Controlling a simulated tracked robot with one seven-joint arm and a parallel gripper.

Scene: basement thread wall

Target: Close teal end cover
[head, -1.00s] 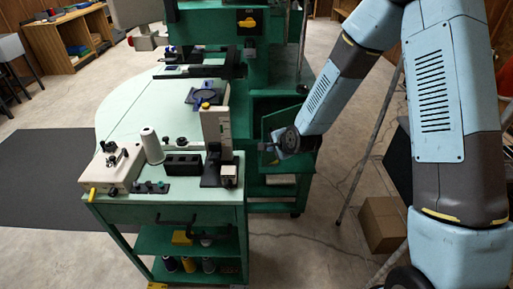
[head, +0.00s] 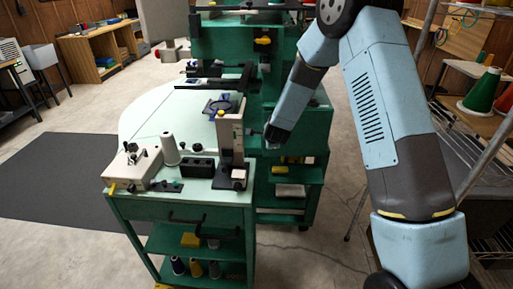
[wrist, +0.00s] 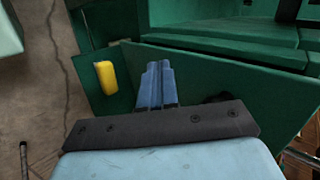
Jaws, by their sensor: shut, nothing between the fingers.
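The teal end cover (head: 308,135) is a dark green panel on the end of the green machine, right of the workbench in the head view. In the wrist view the cover (wrist: 205,75) stretches across the middle, with a yellow handle (wrist: 105,78) near its left edge. My gripper (wrist: 155,68) is shut and empty, its blue fingers together in front of the cover. I cannot tell whether the fingertips touch it. In the head view my wrist is against the panel's left part and hides some of it. The cover looks near the machine body, but whether it is fully flush is unclear.
A green workbench (head: 180,206) with a white post (head: 230,130), thread cone (head: 170,148) and small fixtures stands left of the cover. A metal rack with thread cones (head: 480,93) stands at right.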

